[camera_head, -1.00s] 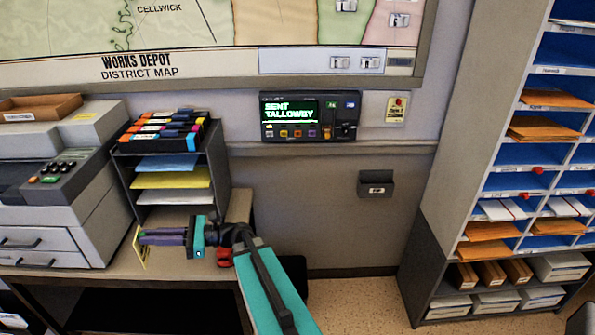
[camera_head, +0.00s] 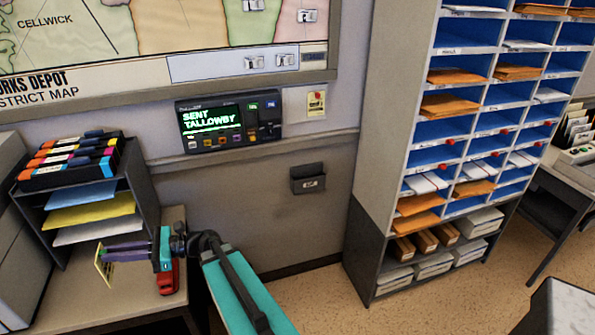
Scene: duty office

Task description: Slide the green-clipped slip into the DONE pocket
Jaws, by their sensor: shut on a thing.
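My gripper (camera_head: 108,254) is at the lower left, shut on a thin pale-yellow slip (camera_head: 104,272). The slip stands nearly edge-on to the camera at the fingertips, in front of the paper shelf. I cannot make out a green clip on it. A small dark wall pocket (camera_head: 307,184) with a light label hangs below the wall unit, to the right of my gripper and well apart from it. The label is too small to read surely, and the inside of the pocket is hidden.
A paper shelf (camera_head: 134,165) stands on the desk (camera_head: 60,306) beside a red object (camera_head: 168,279). A display panel (camera_head: 228,121) reads "SENT TALLOWBY". A tall pigeonhole cabinet (camera_head: 385,120) stands right. Floor (camera_head: 330,300) before the wall is clear.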

